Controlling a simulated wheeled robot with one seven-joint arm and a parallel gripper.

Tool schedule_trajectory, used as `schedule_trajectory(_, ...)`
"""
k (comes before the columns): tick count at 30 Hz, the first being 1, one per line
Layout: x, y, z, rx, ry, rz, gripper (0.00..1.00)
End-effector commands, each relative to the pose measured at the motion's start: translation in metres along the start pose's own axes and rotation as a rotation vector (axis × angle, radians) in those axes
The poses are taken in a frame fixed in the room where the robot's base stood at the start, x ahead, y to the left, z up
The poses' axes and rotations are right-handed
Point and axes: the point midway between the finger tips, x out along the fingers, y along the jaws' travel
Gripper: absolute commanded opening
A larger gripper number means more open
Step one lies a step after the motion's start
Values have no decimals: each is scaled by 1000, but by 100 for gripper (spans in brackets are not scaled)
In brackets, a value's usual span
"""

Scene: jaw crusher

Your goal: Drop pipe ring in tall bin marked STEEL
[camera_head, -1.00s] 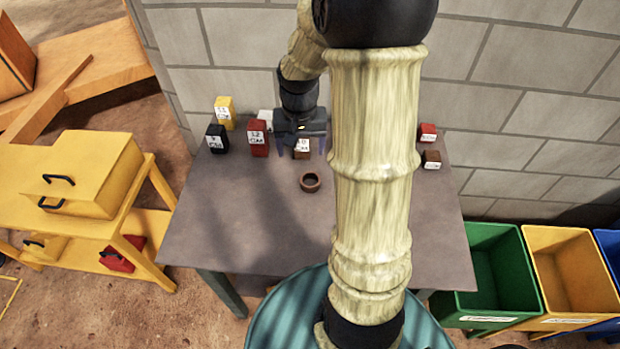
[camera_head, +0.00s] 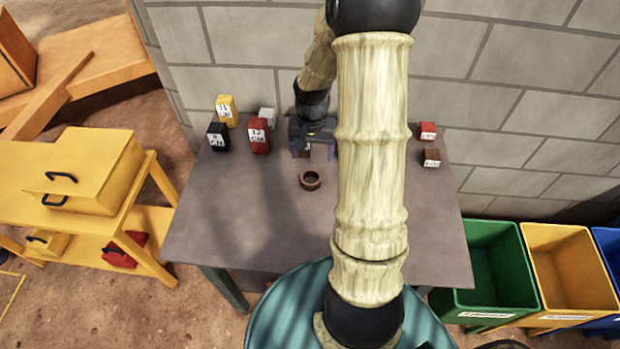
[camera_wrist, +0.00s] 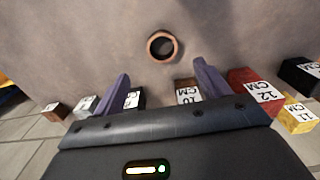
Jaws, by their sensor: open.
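The pipe ring (camera_head: 310,180) is a small brown ring lying flat on the grey table (camera_head: 240,230), near its middle. In the wrist view the pipe ring (camera_wrist: 162,46) lies beyond the fingertips, roughly midway between them. My gripper (camera_head: 314,152) is open and empty, above the back part of the table, behind the ring and apart from it. Its two purple fingers (camera_wrist: 164,78) show in the wrist view. Three bins stand right of the table: green (camera_head: 500,268), yellow (camera_head: 572,268) and blue (camera_head: 608,245). Their labels are too small to read.
Labelled blocks stand along the table's back: yellow (camera_head: 226,110), black (camera_head: 217,137), red (camera_head: 258,135) and white (camera_head: 267,118). A small red block (camera_head: 427,131) and brown block (camera_head: 432,157) are at the right. A yellow workbench (camera_head: 85,185) stands left. The table front is clear.

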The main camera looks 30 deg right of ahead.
Motion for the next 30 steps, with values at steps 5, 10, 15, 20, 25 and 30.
schedule_trajectory(5, 30, -1, 1, -3, -5, 1, 75)
schedule_trajectory(10, 52, -2, 1, -4, -3, 1, 75)
schedule_trajectory(15, 58, -2, 0, -3, 1, 0, 75)
schedule_trajectory(20, 57, -1, 0, -2, 1, 0, 75)
schedule_trajectory(25, 62, -2, -1, -3, -2, 1, 75)
schedule_trajectory(30, 78, -4, -4, -3, -4, 2, 75)
